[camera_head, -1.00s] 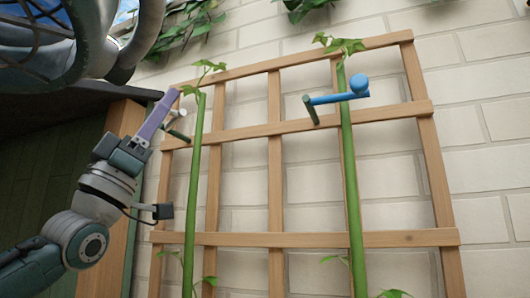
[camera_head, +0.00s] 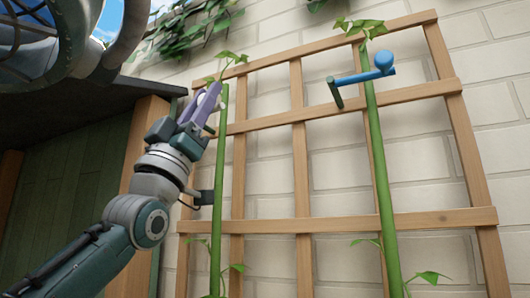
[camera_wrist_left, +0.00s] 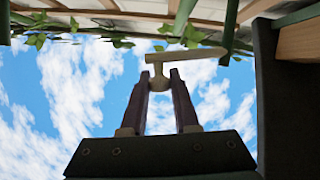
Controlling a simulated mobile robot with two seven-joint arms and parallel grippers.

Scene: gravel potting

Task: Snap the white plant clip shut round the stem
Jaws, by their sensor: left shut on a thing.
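The white plant clip (camera_wrist_left: 188,55) shows in the left wrist view as a pale bar with a rounded knob at its left end. My left gripper (camera_wrist_left: 160,84) is shut on that knob. In the head view the left gripper (camera_head: 214,92), with purple fingers, is at the upper part of the left green stem (camera_head: 219,180). The fingers hide most of the clip there. My right gripper is not in view.
A wooden trellis (camera_head: 300,170) leans at a white brick wall (camera_head: 400,180). A blue clip (camera_head: 360,78) is at the right stem (camera_head: 384,200). A wooden post (camera_head: 150,125) stands left of the trellis. Grey curved rings (camera_head: 100,45) fill the top left.

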